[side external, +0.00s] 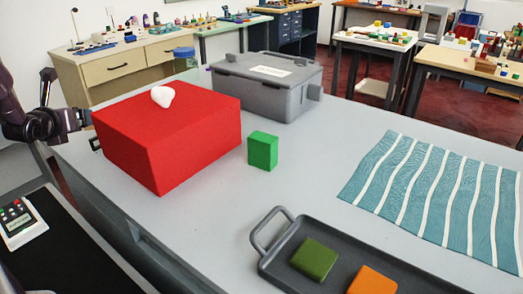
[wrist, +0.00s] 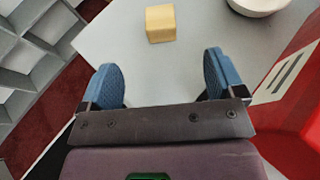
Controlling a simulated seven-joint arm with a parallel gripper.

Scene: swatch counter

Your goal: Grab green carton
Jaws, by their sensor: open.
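The green carton (side external: 263,150) stands upright on the grey counter, just right of the red tissue box, in the side view. I cannot make it out in the wrist view. My gripper (side external: 86,120) is at the left end of the red box, well away from the carton, with the box between them. Its fingertips are partly hidden in the side view. In the wrist view my gripper (wrist: 160,62) has its two blue fingers spread wide, with nothing between them.
The red tissue box (side external: 190,135) also fills the right of the wrist view (wrist: 294,115). A yellow block (wrist: 160,23) and white bowl (wrist: 258,4) lie ahead there. A grey toolbox (side external: 265,88), tray (side external: 348,235) and striped cloth (side external: 440,200) share the counter.

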